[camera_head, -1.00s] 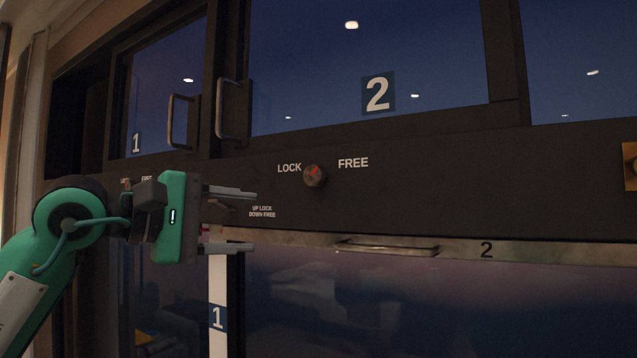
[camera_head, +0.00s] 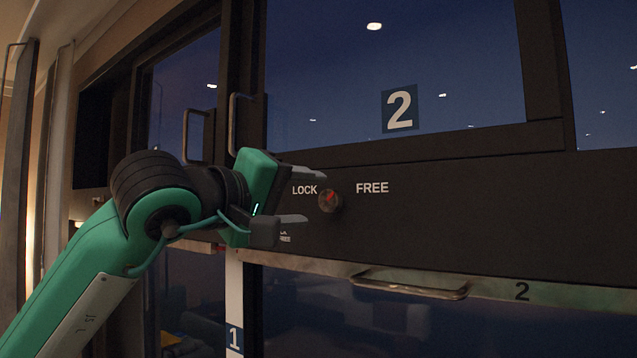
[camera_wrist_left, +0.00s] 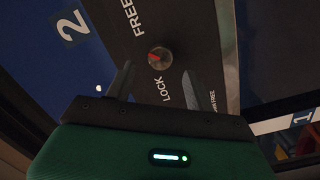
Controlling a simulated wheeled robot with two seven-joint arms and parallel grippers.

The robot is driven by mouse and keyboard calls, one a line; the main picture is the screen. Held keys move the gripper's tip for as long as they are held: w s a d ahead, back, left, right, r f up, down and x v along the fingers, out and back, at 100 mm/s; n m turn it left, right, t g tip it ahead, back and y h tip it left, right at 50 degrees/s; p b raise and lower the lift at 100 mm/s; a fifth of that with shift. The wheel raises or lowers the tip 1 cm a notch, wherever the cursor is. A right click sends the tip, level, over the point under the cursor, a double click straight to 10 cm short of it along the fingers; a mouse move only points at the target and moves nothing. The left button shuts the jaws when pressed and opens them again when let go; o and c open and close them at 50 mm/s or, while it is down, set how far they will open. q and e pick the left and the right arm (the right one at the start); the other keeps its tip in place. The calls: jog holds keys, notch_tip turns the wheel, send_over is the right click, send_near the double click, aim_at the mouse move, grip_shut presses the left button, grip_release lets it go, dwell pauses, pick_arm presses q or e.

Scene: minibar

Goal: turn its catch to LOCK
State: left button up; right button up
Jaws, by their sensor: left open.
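The catch is a round dark knob (camera_head: 330,200) with a red pointer mark, set in the dark panel between the printed words LOCK (camera_head: 304,190) and FREE (camera_head: 372,188). Its red mark points up and to the right in the head view. My left gripper (camera_head: 307,196) is open and empty, its fingers pointing right, just left of the knob. In the left wrist view the knob (camera_wrist_left: 159,58) lies ahead of the two spread fingers (camera_wrist_left: 157,82) and looks apart from them. Part of the small label below LOCK is hidden by a finger. My right gripper is not in view.
Glass door 2 (camera_head: 460,60) is above the panel. Below it runs a metal rail with a bar handle (camera_head: 410,288) that sticks out. Two upright handles (camera_head: 232,122) stand out at the left. The panel right of FREE is bare.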

aim_at(325, 200)
pick_arm(q)
jog(key=p+x, duration=0.1)
jog(key=x, duration=0.2)
jog(key=shift+w+d, duration=0.25)
jog(key=shift+w, duration=0.1)
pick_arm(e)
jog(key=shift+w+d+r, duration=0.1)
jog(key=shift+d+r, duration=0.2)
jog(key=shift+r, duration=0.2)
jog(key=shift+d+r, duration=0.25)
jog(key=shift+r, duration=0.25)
